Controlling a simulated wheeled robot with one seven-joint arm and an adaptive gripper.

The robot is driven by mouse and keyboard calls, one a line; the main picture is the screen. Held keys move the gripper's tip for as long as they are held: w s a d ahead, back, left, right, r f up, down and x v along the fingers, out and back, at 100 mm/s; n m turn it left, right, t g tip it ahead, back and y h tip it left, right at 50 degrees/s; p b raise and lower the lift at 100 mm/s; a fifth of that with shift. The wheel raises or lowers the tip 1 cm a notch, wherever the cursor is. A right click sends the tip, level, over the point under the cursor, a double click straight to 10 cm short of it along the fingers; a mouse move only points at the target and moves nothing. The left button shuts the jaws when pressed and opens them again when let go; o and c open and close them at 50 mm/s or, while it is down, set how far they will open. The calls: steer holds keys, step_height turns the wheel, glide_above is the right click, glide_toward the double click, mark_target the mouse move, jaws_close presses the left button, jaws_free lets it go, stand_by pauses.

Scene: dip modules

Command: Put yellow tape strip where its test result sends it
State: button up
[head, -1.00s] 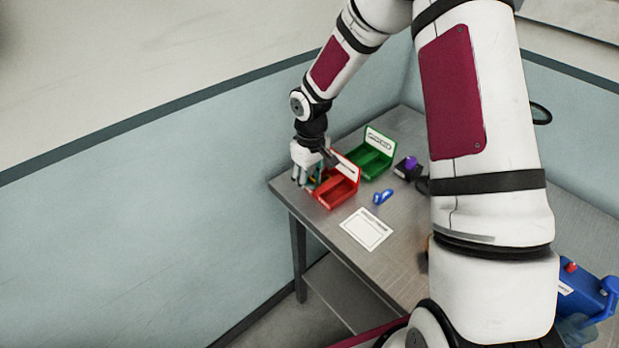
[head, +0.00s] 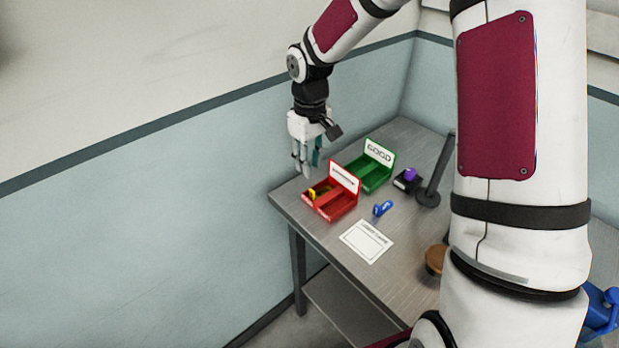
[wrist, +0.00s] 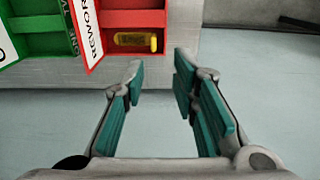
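The yellow tape strip (wrist: 136,41) lies in a compartment of the red bin (wrist: 128,18), whose label reads REWORK in the wrist view. In the head view the yellow strip (head: 316,192) shows at the left end of the red bin (head: 341,205). My gripper (head: 305,168) is above and to the left of the red bin, clear of it. In the wrist view my gripper (wrist: 160,80) has its teal-padded fingers spread, with nothing between them. A green bin (head: 372,175) labelled GOOD stands behind the red one.
A white printed sheet (head: 366,242) and a blue-handled tool (head: 383,209) lie on the metal table (head: 410,250). A dark block with a purple top (head: 408,178) stands right of the green bin. A brown round thing (head: 435,260) is partly behind my arm.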

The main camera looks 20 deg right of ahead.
steer(key=s+r+m+t+h, duration=0.2)
steer(key=s+r, duration=1)
steer(key=r, duration=0.4)
steer(key=s+r+m+t+y, duration=0.1)
steer(key=s+r, duration=0.1)
steer(key=s, duration=0.5)
steer(key=s+r+m+t+y, duration=0.1)
steer(key=s+r+t, duration=0.1)
steer(key=s, duration=0.6)
steer(key=shift+r+m, duration=0.25)
steer(key=shift+m, duration=0.05)
steer(key=shift+d, duration=0.1)
